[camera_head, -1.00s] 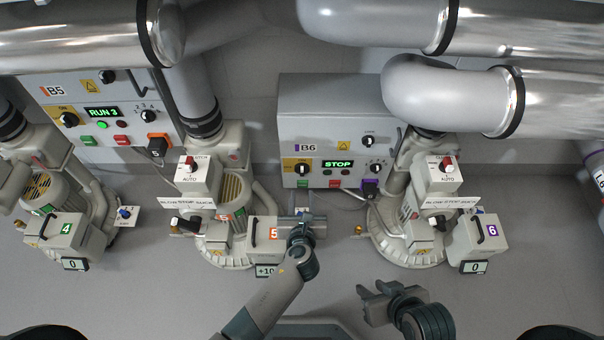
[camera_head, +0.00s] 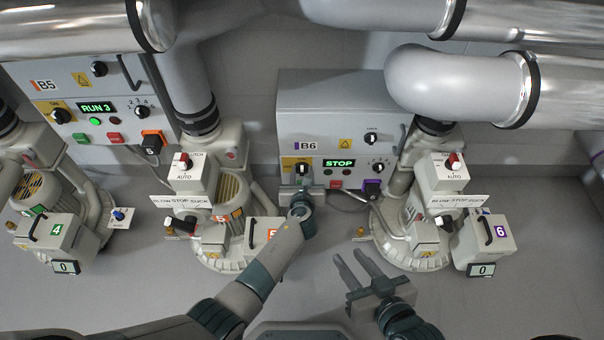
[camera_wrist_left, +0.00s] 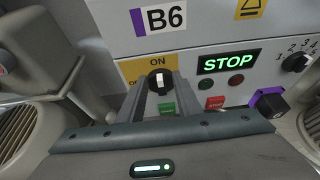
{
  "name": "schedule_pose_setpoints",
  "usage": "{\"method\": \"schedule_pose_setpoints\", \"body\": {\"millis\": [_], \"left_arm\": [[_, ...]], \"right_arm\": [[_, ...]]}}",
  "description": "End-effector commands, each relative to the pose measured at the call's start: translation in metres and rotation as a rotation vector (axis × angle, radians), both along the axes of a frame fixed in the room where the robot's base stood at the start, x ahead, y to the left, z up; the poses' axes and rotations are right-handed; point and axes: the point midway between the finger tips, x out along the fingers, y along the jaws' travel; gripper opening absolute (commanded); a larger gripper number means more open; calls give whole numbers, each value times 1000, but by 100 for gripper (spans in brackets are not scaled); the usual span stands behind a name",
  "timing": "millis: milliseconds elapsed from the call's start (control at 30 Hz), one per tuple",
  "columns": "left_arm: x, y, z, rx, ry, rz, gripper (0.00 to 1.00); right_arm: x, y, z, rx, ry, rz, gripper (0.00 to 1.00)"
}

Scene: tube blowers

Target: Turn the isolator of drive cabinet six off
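Drive cabinet B6 (camera_head: 340,100) is the grey box at centre, its display reading STOP in green. Its isolator (camera_head: 302,168) is a black knob with a white pointer on a yellow plate at the cabinet's lower left. In the left wrist view the isolator knob (camera_wrist_left: 159,82) has its pointer upright, toward the word ON. My left gripper (camera_head: 302,188) is at the cabinet front, just below the knob in the picture. In the left wrist view its fingers (camera_wrist_left: 160,97) are apart, one on each side of the knob; contact cannot be told. My right gripper (camera_head: 358,268) is open and empty above the floor.
A green button (camera_wrist_left: 166,107) and a red button (camera_wrist_left: 215,103) sit close below the isolator. A purple connector (camera_head: 372,187) is at the cabinet's lower right. Blower 5 (camera_head: 262,232) and blower 6 (camera_head: 484,240) stand at either side. Cabinet B5 (camera_head: 75,85) is at left.

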Motion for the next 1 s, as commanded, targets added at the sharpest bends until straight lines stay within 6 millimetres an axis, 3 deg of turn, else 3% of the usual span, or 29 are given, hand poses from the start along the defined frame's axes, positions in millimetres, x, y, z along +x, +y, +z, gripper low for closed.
{"method": "schedule_pose_setpoints", "body": {"millis": [433, 567, 600, 1000], "left_arm": [[3, 0, -1, 0, 0, 0, 31], [3, 0, -1, 0, 0, 0, 3], [3, 0, -1, 0, 0, 0, 0], [3, 2, -1, -36, -1, 0, 0]], "right_arm": [[4, 2, 5, 8, -33, -1, 31], [4, 2, 5, 8, -32, 0, 31], [4, 2, 5, 8, -32, 0, 31], [2, 1, 3, 3, -15, 2, 31]]}}
